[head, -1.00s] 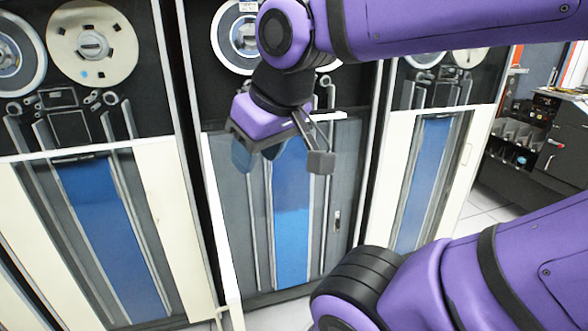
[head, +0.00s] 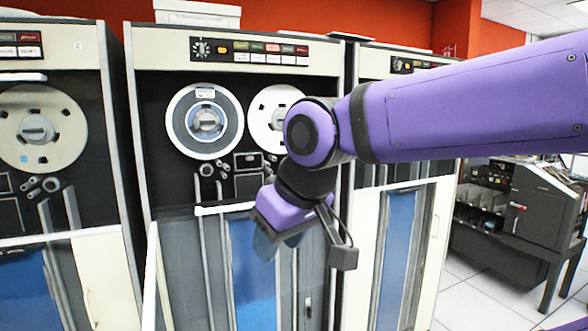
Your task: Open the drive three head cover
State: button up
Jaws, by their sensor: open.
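The middle tape drive has two reels, a white-and-grey one (head: 205,121) and a pale one (head: 268,112) partly behind my arm. Between and below the reels is a head area with small rollers and a dark square panel (head: 249,186). I cannot tell which part is its cover or whether it is open. My gripper (head: 305,253) is open in front of this drive, below and right of the head area, with its fingers pointing down. No object shows between the fingers. Contact with the drive cannot be told.
A light bar (head: 225,208) crosses below the head area, above a blue column (head: 252,275). A drive marked 2 stands left, with a reel (head: 40,128). Another drive (head: 436,240) stands right. A dark machine (head: 530,215) is farther right, with clear floor (head: 495,290) before it.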

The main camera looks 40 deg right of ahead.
aim_at(255, 160)
jog(key=l+z, duration=0.4)
jog(key=i+j+z, duration=0.1)
jog(key=j+z, duration=0.2)
jog(key=i+l, duration=0.1)
jog(key=l, duration=0.4)
jog(key=i+l, duration=0.1)
jog(key=l, duration=0.35)
jog(key=i+l, duration=0.15)
jog(key=l, duration=0.35)
